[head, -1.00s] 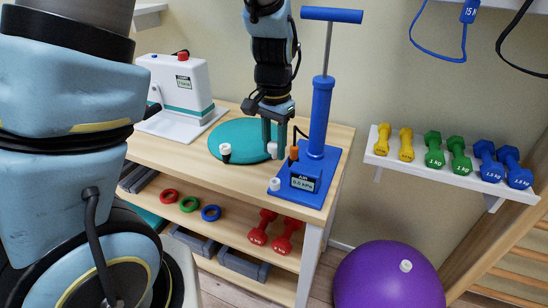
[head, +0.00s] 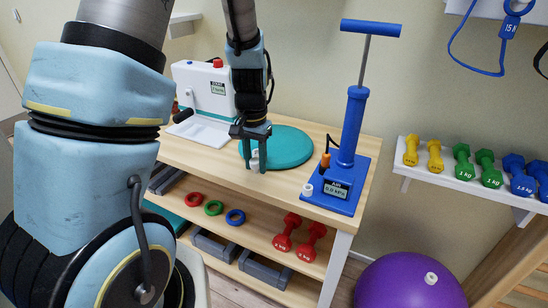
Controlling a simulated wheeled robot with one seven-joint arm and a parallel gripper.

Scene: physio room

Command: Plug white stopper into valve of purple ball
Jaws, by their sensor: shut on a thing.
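My gripper (head: 255,166) points down over the front left part of the teal disc (head: 288,150) on the wooden table. It is shut on a small white stopper (head: 256,155), partly hidden by the fingers. Whether the stopper is clear of the disc I cannot tell. The purple ball (head: 405,284) is on the floor at lower right, cut off by the frame. A small white piece (head: 431,278) sits on its upper side. A similar white piece (head: 308,190) stands on the front left corner of the blue pump base.
The blue pump (head: 350,125) stands right of the disc, beside my gripper. A white machine (head: 205,95) stands behind left. The lower shelf (head: 255,232) holds rings and red dumbbells. A wall shelf (head: 455,180) with coloured dumbbells is above and behind the ball.

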